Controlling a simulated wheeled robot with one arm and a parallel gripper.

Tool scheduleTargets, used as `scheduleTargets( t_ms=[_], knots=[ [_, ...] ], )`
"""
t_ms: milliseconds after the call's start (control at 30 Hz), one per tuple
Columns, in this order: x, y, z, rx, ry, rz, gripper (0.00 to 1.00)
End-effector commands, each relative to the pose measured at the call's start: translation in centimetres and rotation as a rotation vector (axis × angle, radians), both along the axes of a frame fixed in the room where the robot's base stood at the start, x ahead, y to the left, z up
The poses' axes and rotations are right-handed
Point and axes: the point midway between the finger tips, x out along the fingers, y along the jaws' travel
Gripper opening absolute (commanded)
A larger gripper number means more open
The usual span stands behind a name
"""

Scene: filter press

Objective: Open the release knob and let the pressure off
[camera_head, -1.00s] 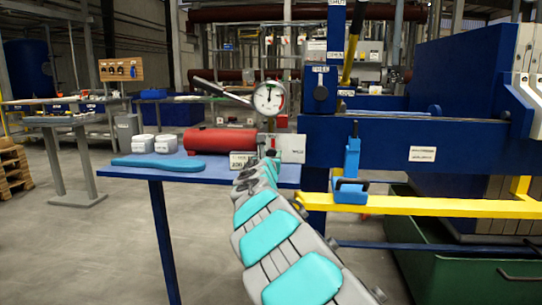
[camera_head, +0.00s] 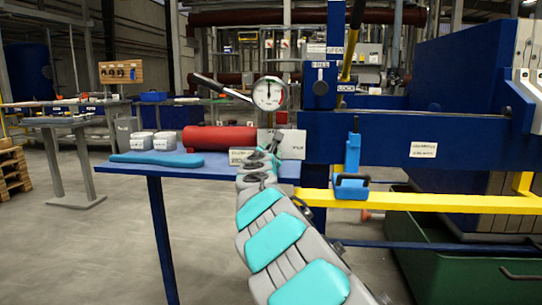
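The hand pump has a red cylinder (camera_head: 220,138), a dark lever (camera_head: 222,89) and a round white pressure gauge (camera_head: 268,93), whose needle points about straight up. It stands on a blue table (camera_head: 140,171). My gray and teal arm reaches up from the bottom of the picture. My gripper (camera_head: 272,142) is at the right end of the red cylinder, below the gauge, in front of a pale plate (camera_head: 292,144). Its fingers are too small and covered to read. I cannot make out the release knob; it may be hidden behind my gripper.
Two white containers (camera_head: 165,141) and a flat blue piece (camera_head: 157,158) lie on the table's left. Right are the press's blue beam (camera_head: 375,135), a blue clamp-like part (camera_head: 352,180), a yellow rail (camera_head: 440,202) and a green trough (camera_head: 470,262).

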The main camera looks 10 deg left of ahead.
Motion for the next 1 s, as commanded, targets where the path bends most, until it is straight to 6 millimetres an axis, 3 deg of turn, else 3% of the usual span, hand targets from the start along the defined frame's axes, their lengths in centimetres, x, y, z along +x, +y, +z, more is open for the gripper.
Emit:
scheduleTargets(
  t_ms=[400,967,1000],
  knots=[
    [0.0,-0.09,-0.04,0.204,-0.008,-0.001,0.0],
    [0.01,-0.12,-0.03,0.235,-0.008,-0.001,0.0],
    [0.01,-0.12,-0.03,0.234,-0.008,-0.001,0.5]
  ],
)
